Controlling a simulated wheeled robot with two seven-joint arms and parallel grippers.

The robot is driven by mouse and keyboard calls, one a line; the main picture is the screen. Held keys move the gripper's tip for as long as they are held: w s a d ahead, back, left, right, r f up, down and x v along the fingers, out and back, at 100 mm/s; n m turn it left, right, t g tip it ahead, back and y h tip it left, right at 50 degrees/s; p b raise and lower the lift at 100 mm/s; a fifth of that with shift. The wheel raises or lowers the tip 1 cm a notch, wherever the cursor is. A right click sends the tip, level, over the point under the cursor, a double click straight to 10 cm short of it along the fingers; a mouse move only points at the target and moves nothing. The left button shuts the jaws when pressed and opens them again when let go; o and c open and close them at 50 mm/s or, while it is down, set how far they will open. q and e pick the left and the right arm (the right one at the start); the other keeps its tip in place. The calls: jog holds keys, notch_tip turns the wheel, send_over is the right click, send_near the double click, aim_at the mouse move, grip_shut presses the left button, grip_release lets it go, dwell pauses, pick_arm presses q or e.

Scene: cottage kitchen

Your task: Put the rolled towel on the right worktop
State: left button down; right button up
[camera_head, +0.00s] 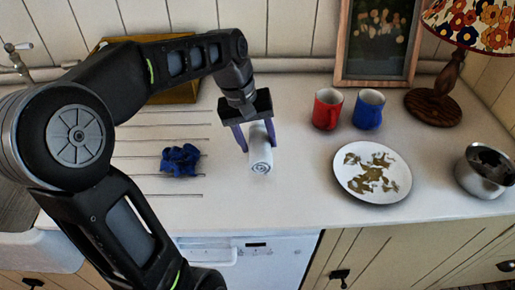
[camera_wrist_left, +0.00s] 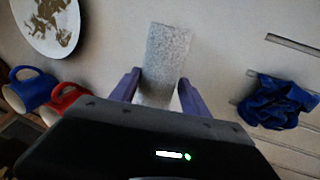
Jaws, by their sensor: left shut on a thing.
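The rolled towel (camera_head: 260,158) is white with a spiral end. In the head view it is at the worktop (camera_head: 230,195), between the blue crumpled cloth and the plate. My left gripper (camera_head: 254,137) is shut on the towel, its purple fingers on either side of it. In the left wrist view the towel (camera_wrist_left: 166,60) sticks out past the fingers (camera_wrist_left: 158,92). I cannot tell whether the towel touches the worktop or is just above it. My right gripper is in neither view.
Blue crumpled cloth (camera_head: 181,160) lies left on the drainer grooves. To the right are a red mug (camera_head: 327,108), a blue mug (camera_head: 368,109), a stained plate (camera_head: 372,172), a metal bowl (camera_head: 484,171) and a lamp (camera_head: 445,80). Bare worktop lies between towel and plate.

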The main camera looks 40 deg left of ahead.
pick_arm(q)
jog(key=shift+f, duration=1.75)
jog(key=shift+f, duration=0.2)
jog(key=c, duration=0.5)
grip_release()
jog(key=v, duration=1.2)
jog(key=shift+r, duration=0.25)
